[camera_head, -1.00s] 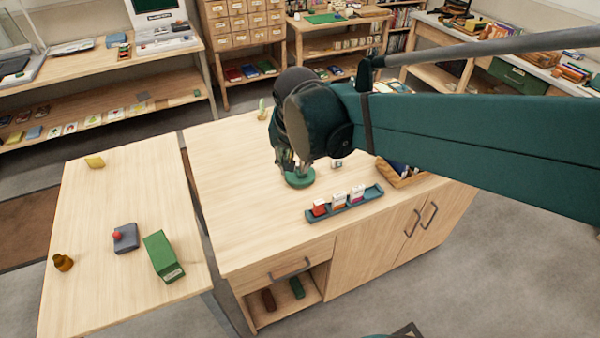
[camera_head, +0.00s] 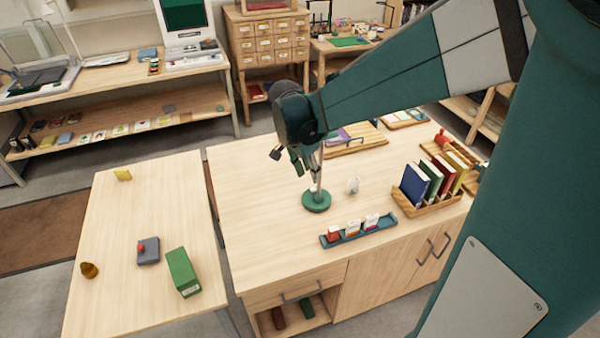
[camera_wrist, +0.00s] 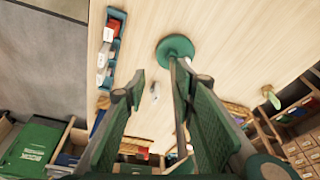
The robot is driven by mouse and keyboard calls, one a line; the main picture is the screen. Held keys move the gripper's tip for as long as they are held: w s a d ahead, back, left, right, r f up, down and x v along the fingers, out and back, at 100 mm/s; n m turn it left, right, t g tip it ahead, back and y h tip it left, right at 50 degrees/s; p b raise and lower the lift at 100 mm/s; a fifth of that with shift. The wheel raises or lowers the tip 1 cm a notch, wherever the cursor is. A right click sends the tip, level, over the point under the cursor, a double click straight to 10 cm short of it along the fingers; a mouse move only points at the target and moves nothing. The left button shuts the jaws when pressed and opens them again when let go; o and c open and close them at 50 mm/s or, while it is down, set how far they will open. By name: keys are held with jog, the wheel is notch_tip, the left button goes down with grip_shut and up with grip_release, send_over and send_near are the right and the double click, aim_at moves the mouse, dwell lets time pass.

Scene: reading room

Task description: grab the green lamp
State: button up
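The green lamp (camera_head: 316,202) stands upright on the middle wooden counter. Its round green base and thin grey stem show in the head view; its upper part is hidden behind my arm. My gripper (camera_head: 287,159) is above the counter, to the left of the stem in that view. In the wrist view, the lamp's base (camera_wrist: 175,47) is beyond the fingertips, and the stem runs back close alongside the right finger. My gripper (camera_wrist: 160,82) is open there, with a wide gap between the fingers. I cannot tell whether the finger touches the stem.
A blue tray (camera_head: 329,243) with small boxes lies at the counter's front, near the lamp. A small white item (camera_head: 353,185) stands right of the base. A wooden book rack (camera_head: 409,210) is further right. The counter's left part is clear.

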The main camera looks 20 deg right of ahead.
jog(key=w+d+f+m+g+h+p, duration=0.1)
jog(key=w+d+f+m+g+p, duration=0.1)
jog(key=w+f+m, duration=0.4)
jog(key=shift+w+d+f+p, duration=0.3)
jog(key=shift+w+f+p, duration=0.25)
jog(key=shift+p, duration=0.35)
jog(key=shift+x, duration=1.3)
jog(key=shift+d, duration=0.1)
send_over(316, 196)
jog(key=shift+f, duration=2.35)
jog(key=shift+f+b, duration=0.25)
jog(key=shift+b, duration=0.3)
